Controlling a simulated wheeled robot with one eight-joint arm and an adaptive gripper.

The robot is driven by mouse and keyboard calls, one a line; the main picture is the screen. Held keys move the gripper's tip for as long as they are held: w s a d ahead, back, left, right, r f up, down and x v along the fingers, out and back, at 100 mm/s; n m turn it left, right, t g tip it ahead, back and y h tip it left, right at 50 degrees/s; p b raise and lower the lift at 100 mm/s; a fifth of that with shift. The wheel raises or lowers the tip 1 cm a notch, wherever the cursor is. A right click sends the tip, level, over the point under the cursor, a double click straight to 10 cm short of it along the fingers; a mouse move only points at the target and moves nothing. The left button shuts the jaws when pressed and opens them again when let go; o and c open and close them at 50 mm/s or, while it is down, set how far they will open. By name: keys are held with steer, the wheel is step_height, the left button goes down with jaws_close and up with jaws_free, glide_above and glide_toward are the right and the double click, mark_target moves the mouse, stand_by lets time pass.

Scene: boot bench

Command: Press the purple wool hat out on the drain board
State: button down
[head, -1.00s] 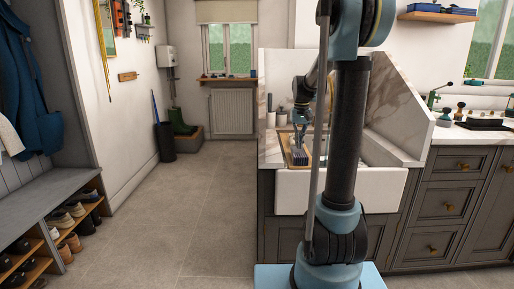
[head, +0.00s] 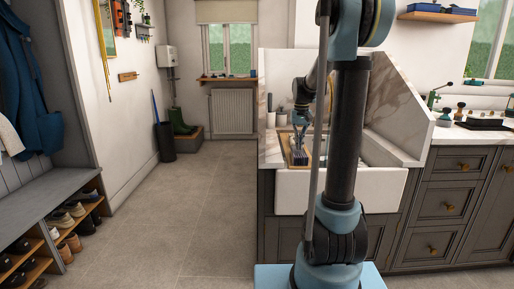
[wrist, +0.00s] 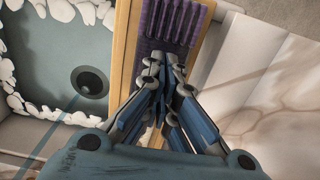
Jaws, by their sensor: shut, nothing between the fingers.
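The purple wool hat (wrist: 172,18) lies ribbed and flat on the wooden-edged drain board (wrist: 124,50) at the top of the wrist view. In the head view it shows as a small greyish ribbed shape (head: 299,158) on the board (head: 288,148) beside the sink. My gripper (wrist: 161,62) is shut and empty, with its fingertips over the near end of the hat. I cannot tell whether the tips touch it. In the head view my gripper (head: 299,141) points down at the hat, partly hidden by my arm. The hat's near end is partly covered by the fingers.
The white sink (head: 345,188) lies right of the board in the head view. The wrist view shows its basin with a dark drain (wrist: 90,82) and white foam (wrist: 25,104). A marble splashback (head: 395,110) rises behind. Cups (head: 281,118) stand beyond the board.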

steer(key=shift+f, duration=0.75)
stand_by(4.1)
steer(key=shift+r, duration=0.15)
stand_by(1.8)
step_height(320, 180, up, 8)
stand_by(1.1)
